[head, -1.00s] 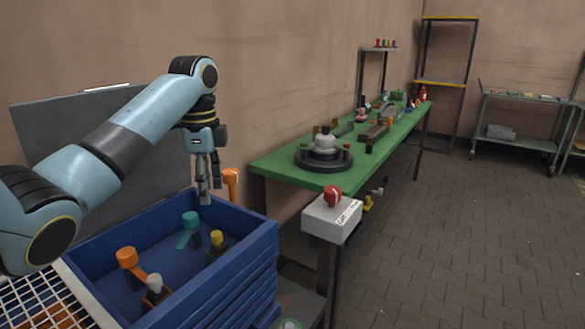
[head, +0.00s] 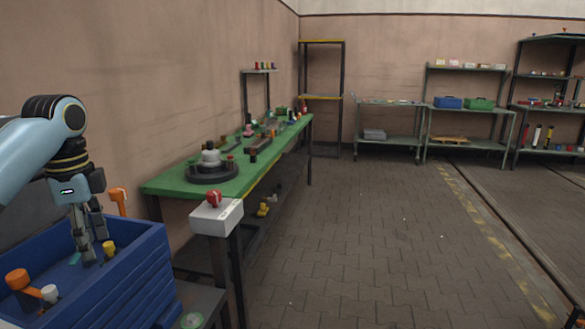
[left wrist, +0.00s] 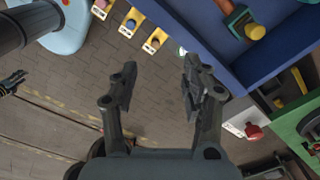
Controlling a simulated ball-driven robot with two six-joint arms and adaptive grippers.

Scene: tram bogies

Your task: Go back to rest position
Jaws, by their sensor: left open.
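My left gripper (head: 95,250) is at the lower left of the head view, fingers pointing down. It appears in front of or over the blue bin (head: 140,270); I cannot tell its exact height. In the left wrist view its two fingers (left wrist: 160,82) are spread apart with nothing between them, and the bin (left wrist: 216,50) lies to their upper right. A dark finger-like part (left wrist: 12,83) at the left edge of that view may be my right gripper, but its opening is unclear. The right gripper does not show in the head view.
Shelves (head: 465,105) stand behind. The paved floor (head: 380,240) is open.

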